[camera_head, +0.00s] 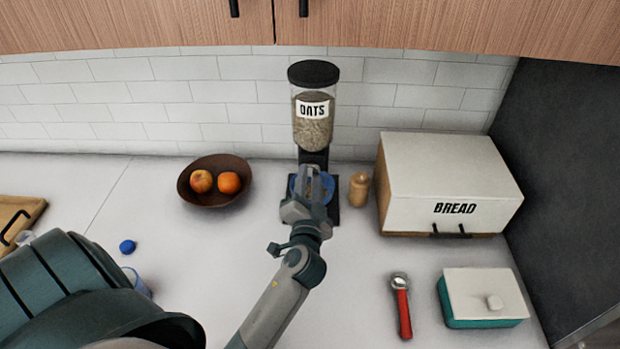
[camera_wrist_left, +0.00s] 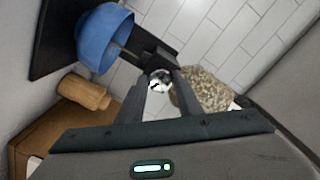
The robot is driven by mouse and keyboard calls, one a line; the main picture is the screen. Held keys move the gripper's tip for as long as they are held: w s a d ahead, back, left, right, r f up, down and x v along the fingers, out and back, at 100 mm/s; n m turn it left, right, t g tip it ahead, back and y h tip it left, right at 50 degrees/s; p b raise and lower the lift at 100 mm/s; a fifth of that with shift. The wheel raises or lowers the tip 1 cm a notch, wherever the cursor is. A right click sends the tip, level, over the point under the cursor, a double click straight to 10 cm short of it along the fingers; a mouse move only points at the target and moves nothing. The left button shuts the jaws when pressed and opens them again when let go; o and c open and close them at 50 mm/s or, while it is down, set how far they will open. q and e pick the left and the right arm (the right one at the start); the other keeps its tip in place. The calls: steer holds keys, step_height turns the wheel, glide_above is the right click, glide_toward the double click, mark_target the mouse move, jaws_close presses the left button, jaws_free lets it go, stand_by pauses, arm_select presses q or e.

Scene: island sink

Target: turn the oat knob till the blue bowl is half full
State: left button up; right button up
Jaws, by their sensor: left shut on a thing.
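The oat dispenser (camera_head: 313,105) stands against the tiled wall, its clear jar holding oats below a black lid. The blue bowl (camera_head: 297,186) sits on the dispenser's black base, mostly hidden behind my left gripper (camera_head: 314,180). In the left wrist view the blue bowl (camera_wrist_left: 103,38) is at the upper left and the oats jar (camera_wrist_left: 205,90) at the right. There my left gripper (camera_wrist_left: 158,88) is shut on the shiny round knob (camera_wrist_left: 160,79) at the dispenser's front. How full the bowl is cannot be told. My right gripper is not in view.
A wooden shaker (camera_head: 359,189) and the bread box (camera_head: 450,180) are close on the right. A red-handled tool (camera_head: 403,310) and a white-lidded teal box (camera_head: 484,298) lie in front.

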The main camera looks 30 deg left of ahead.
arm_select(q)
steer(key=shift+r+m, duration=0.15)
steer(key=shift+m, duration=0.45)
steer(key=o, duration=1)
steer(key=shift+o, duration=0.2)
steer(key=shift+w, duration=0.1)
